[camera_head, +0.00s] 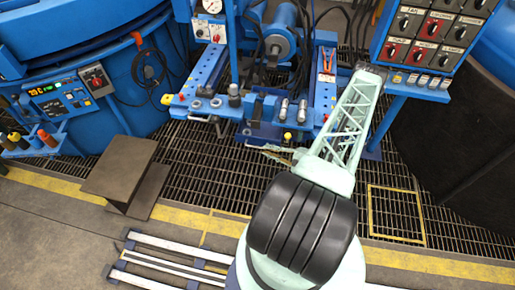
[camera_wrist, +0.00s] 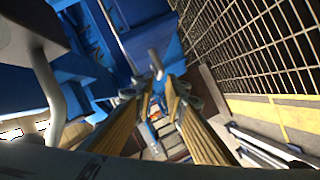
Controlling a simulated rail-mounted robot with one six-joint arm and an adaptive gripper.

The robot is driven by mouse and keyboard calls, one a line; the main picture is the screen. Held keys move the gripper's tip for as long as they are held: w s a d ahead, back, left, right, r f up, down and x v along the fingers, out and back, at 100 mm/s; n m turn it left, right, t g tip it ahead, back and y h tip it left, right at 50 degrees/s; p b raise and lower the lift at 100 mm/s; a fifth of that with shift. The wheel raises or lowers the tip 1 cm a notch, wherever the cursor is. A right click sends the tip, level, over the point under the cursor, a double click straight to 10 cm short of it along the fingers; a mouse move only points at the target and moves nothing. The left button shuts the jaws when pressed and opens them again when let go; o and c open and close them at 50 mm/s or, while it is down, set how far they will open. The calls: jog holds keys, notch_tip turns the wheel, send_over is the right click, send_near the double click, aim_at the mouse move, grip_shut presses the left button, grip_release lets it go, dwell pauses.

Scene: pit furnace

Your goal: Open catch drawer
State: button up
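My gripper (camera_head: 268,150) is low in front of the blue bench, below its middle, in the head view. In the wrist view its two tan fingers (camera_wrist: 162,92) are apart with a gap between them, and I see nothing held. A blue box-like part (camera_head: 262,130) under the bench's front edge may be the catch drawer; I cannot tell for sure. In the wrist view blue panels (camera_wrist: 150,45) lie ahead, with a short grey bar (camera_wrist: 156,62) just beyond the fingertips. I cannot tell whether the fingers touch it.
The blue bench (camera_head: 205,80) carries gauges, knobs and small grey cylinders (camera_head: 283,108). A switch panel (camera_head: 435,35) stands at the right. A brown step (camera_head: 120,168) is at the left. Dark floor grating (camera_head: 210,175) lies below the bench. A grey curved bar (camera_wrist: 45,85) is close at the left in the wrist view.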

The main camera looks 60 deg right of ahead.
aim_at(258, 147)
jog(key=shift+b+x, duration=0.45)
jog(key=shift+x, duration=3.05)
jog(key=shift+c, duration=0.5)
grip_shut()
jog(key=shift+a, duration=0.1)
